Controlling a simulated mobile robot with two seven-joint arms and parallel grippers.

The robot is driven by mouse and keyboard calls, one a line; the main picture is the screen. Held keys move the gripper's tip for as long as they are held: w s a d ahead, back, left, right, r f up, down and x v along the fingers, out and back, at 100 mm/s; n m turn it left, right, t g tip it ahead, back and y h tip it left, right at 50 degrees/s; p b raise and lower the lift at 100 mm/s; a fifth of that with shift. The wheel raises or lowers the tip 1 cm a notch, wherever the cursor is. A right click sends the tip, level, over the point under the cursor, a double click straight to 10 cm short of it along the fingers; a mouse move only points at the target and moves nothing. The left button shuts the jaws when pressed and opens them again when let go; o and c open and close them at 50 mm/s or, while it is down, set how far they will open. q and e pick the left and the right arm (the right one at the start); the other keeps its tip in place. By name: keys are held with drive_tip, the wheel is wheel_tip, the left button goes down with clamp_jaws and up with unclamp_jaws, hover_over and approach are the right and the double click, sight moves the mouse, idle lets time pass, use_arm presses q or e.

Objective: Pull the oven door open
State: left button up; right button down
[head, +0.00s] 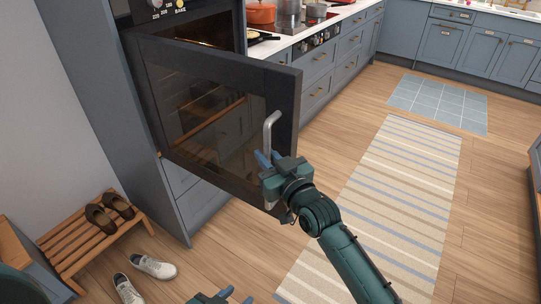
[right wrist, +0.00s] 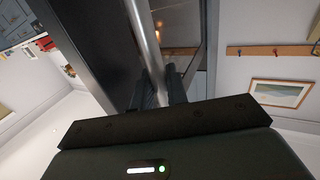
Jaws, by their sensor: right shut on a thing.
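The oven door (head: 205,112) is dark with a glass pane and hinged at its left side. It stands partly open, swung out from the oven (head: 196,28). Its silver bar handle (head: 268,132) stands upright near the free right edge. My right gripper (head: 267,158) is shut on the lower part of the handle. The handle (right wrist: 146,45) runs between the fingers of my right gripper (right wrist: 161,88) in the right wrist view. My left gripper (head: 234,297) shows at the bottom edge of the head view, with its fingertips apart and nothing between them.
A shoe rack (head: 88,243) with brown shoes stands at the lower left, with white sneakers (head: 148,265) on the floor beside it. A striped rug (head: 385,205) lies on the open floor to the right. Counter drawers (head: 318,88) stand behind the door.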

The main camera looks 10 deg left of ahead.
idle(0.3)
drive_tip(key=c, duration=1.5)
unclamp_jaws()
drive_tip(key=shift+o, duration=0.2)
drive_tip(key=v, duration=1.3)
drive_tip(key=shift+b, duration=0.35)
drive_tip(key=shift+s+d, duration=0.1)
drive_tip(key=shift+d, duration=0.05)
drive_tip(key=s+d+f+m+g+h, duration=0.1)
drive_tip(key=s+d+f+m+h, duration=0.1)
drive_tip(key=s+d+f+h, duration=0.2)
drive_tip(key=s+d+f+m+g+h+p, duration=0.1)
drive_tip(key=s+d+f+m+h, duration=0.2)
drive_tip(key=s+d+f, duration=0.8)
wheel_tip(320, 180, down, 5)
drive_tip(key=d+h, duration=0.1)
drive_tip(key=d, duration=0.2)
drive_tip(key=shift+r+m+g+h, duration=0.2)
drive_tip(key=shift+m+g+h, duration=0.1)
drive_tip(key=shift+h, duration=0.1)
